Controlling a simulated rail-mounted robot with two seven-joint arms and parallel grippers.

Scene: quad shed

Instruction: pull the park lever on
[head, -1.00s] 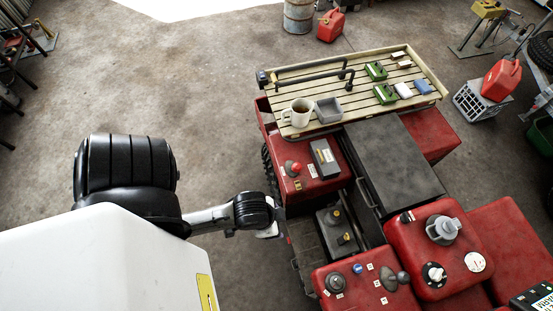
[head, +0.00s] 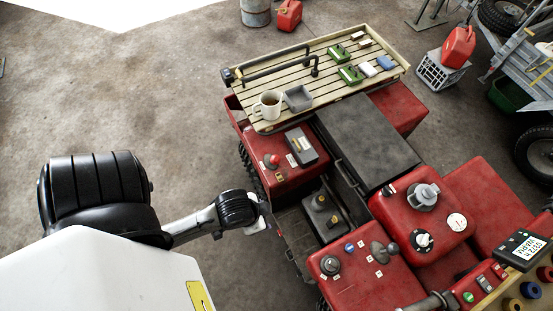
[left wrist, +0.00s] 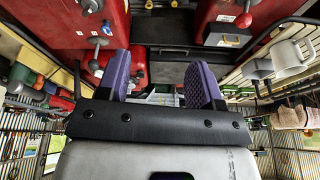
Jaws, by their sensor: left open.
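The red quad fills the right half of the head view. On its lower panel is a lever with a grey ball knob (head: 392,249). A red knob (head: 272,160) sits on the rear panel, beside a grey box. I cannot read which control is labelled park. My right gripper is not in view.
A slatted rack (head: 345,90) holds a mug (head: 267,104), a grey tray (head: 298,98) and small boxes. A black seat (head: 365,140) lies before it. A yellow-knobbed box (head: 325,217) sits in the footwell. A display (head: 523,247) is at right. The floor at left is clear.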

